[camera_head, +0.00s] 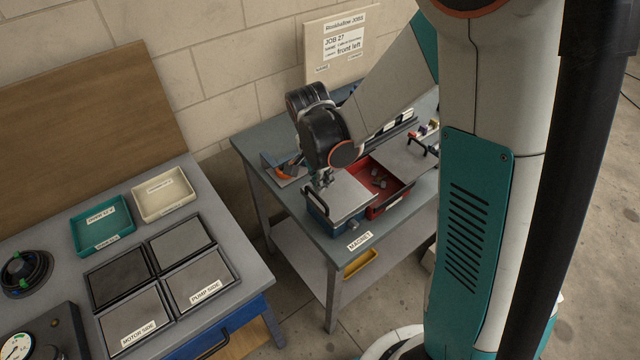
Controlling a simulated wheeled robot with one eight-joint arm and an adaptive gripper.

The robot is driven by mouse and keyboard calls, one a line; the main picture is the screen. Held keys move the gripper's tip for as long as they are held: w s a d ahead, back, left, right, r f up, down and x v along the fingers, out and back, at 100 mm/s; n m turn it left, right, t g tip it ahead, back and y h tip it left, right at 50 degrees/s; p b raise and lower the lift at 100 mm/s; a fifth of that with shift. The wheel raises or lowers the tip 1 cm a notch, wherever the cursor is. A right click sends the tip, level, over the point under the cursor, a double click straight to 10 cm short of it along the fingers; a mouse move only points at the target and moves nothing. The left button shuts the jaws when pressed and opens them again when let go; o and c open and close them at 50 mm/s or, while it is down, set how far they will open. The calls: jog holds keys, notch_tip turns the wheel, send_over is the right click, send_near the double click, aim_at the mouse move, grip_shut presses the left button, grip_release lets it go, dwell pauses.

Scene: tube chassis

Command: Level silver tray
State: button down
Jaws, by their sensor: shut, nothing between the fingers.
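A pale silver-grey flat panel (349,194) with a dark handle at its left lies on a blue box (322,226) on the far workbench. It may be the silver tray; I cannot tell for sure, nor whether it is level. My gripper (320,184) is shut and empty. It points down at the panel's left back corner, close to the handle; I cannot tell whether it touches. A second grey panel (402,156) lies farther right, partly hidden by my arm.
A red open box (391,205) with several dark pieces stands right of the blue box. A "MAGNET" label (359,241) is on the bench front. The near bench holds a teal tray (103,233), a cream tray (163,194) and several dark-framed panels (195,281). A job board (339,45) stands behind.

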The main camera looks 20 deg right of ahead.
notch_tip(320, 180, up, 12)
jog(key=p, duration=0.2)
jog(key=s+f+n+t+b, duration=0.2)
jog(key=s+n+t+b, duration=0.1)
jog(key=s+n+b, duration=0.4)
jog(key=s+f+n+t+y+b, duration=0.1)
jog(key=s+f+n+t+b, duration=0.2)
jog(key=s+n+b, duration=0.4)
jog(key=shift+s+d+t+y, duration=0.2)
jog(key=shift+s+t+y, duration=0.15)
jog(key=shift+s, duration=0.45)
jog(key=shift+d, duration=0.1)
dwell(0.4)
